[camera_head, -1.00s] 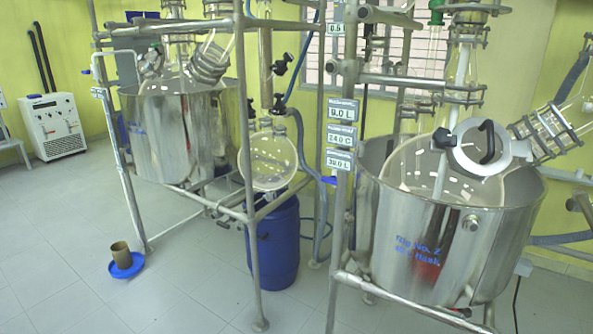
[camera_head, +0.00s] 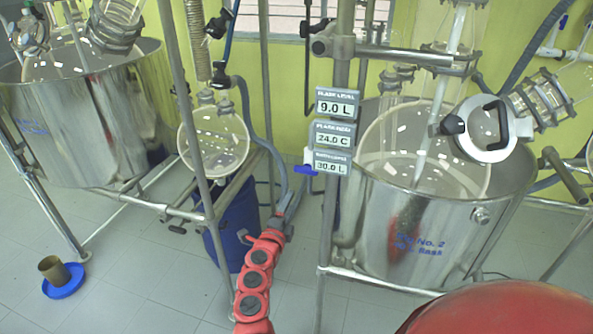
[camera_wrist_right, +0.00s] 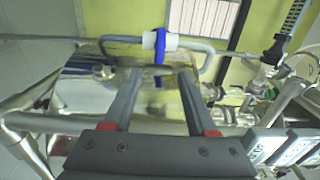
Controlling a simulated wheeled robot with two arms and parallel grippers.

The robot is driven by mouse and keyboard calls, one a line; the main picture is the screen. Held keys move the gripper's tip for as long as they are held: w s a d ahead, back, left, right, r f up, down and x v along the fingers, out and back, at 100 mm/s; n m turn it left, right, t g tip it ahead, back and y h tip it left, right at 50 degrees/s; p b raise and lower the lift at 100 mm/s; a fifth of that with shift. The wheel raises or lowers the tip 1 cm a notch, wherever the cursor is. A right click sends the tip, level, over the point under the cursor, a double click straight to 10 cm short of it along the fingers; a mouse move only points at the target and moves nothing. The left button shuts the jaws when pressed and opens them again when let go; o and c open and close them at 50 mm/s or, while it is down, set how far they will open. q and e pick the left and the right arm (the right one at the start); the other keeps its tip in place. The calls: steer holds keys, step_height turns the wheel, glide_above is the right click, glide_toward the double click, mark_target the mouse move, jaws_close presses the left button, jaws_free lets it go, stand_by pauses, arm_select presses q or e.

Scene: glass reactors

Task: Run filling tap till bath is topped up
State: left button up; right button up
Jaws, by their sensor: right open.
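The tap with a white body and blue handle (camera_head: 306,169) sits left of the readouts. It also shows in the right wrist view (camera_wrist_right: 160,42), on a grey pipe. My right gripper (camera_head: 296,196) is just below and left of it, open. In the right wrist view its two fingers (camera_wrist_right: 160,78) are apart and empty, with the blue handle ahead between their tips. The bath is the steel vessel (camera_head: 375,225) marked No. 2, with a glass flask (camera_head: 440,150) in it. The lowest readout (camera_head: 331,163) shows 30.0 L. My left gripper is out of view.
Metal frame posts (camera_head: 338,80) stand beside the tap. A second steel bath (camera_head: 85,120) and a round glass vessel (camera_head: 213,138) are at left. A blue drum (camera_head: 232,225) stands behind my right arm. A brown beaker (camera_head: 53,269) sits in a blue dish on the floor.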

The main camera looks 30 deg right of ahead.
mark_target(305, 172)
steer(key=p+x, duration=0.2)
steer(key=x, duration=1)
steer(key=shift+d+r, duration=0.1)
steer(key=shift+w+d, duration=0.45)
steer(key=shift+w, duration=0.1)
steer(key=shift+w+d, duration=0.35)
steer(key=shift+d, duration=0.3)
jaws_close()
